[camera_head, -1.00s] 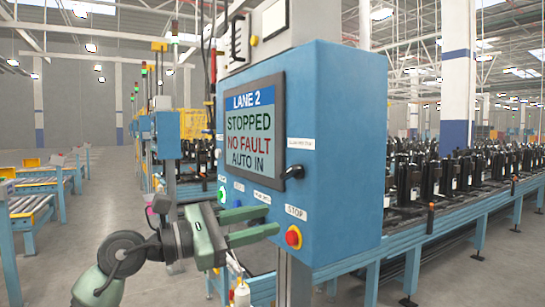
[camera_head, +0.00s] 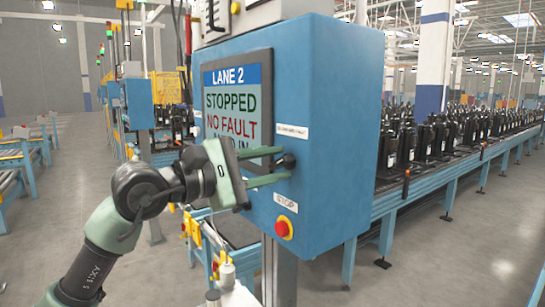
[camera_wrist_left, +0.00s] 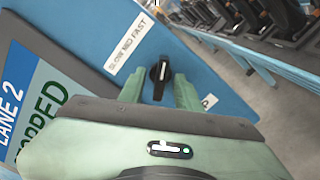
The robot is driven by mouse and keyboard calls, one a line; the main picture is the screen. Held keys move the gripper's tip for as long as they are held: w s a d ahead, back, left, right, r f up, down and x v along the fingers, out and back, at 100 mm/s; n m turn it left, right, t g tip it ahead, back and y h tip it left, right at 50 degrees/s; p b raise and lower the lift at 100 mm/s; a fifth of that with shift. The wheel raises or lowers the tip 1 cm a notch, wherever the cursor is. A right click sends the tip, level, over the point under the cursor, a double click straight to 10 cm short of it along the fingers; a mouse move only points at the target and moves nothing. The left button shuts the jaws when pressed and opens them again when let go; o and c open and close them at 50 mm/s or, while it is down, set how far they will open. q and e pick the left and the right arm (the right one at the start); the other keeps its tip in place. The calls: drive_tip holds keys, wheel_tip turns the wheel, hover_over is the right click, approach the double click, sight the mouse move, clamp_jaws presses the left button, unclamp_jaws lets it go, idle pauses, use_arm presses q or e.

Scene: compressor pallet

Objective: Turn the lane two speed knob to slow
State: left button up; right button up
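The black speed knob (camera_head: 289,161) sits on the front of the blue lane two panel (camera_head: 340,145), right of the screen. A white label (camera_head: 292,131) is above it; in the left wrist view the label (camera_wrist_left: 130,45) carries the words slow and fast. My left gripper (camera_head: 283,165) is at the knob with its green fingers apart. In the left wrist view the knob (camera_wrist_left: 161,82) shows between the two fingers (camera_wrist_left: 158,88), with a visible gap on each side. A white mark runs along the knob. My right gripper is not in view.
The screen (camera_head: 235,105) reads lane 2, stopped, no fault; my left gripper hides its lower part. A red stop button (camera_head: 284,227) on a yellow base is below the knob. A conveyor with black compressors (camera_head: 440,140) runs behind at the right. Floor at lower right is clear.

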use_arm(q)
drive_tip(key=shift+c, duration=0.6)
clamp_jaws()
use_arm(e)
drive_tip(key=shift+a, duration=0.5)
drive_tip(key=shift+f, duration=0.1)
